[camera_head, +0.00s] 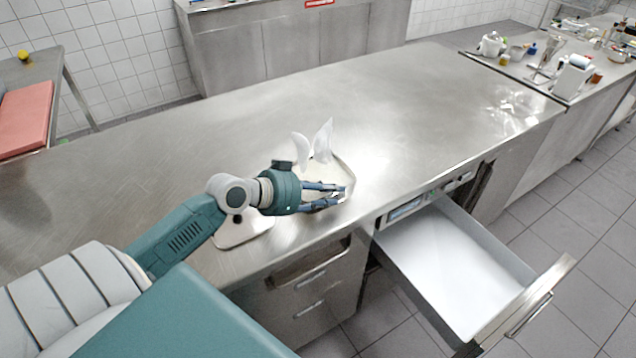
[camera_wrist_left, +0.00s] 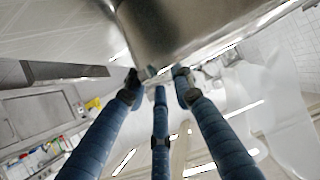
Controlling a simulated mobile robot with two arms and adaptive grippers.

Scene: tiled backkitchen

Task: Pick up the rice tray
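What looks like the rice tray, a shallow metal tray with pale contents (camera_head: 316,174), sits on the steel counter in the head view, partly hidden by my left gripper. Two white curved pieces (camera_head: 323,141) stand up from it. My left gripper (camera_head: 344,192) is over the tray's near right side with its blue fingers pointing right. In the left wrist view its three fingertips (camera_wrist_left: 160,77) are close to a shiny metal edge (camera_wrist_left: 175,30). Whether they clasp the edge is unclear. My right gripper is not in view.
A drawer with a white interior (camera_head: 440,262) is pulled out from the counter's front, right of my gripper. The counter's middle and right (camera_head: 420,100) are clear. Kitchen items (camera_head: 490,45) stand at the far right. A red board (camera_head: 25,118) lies on the left table.

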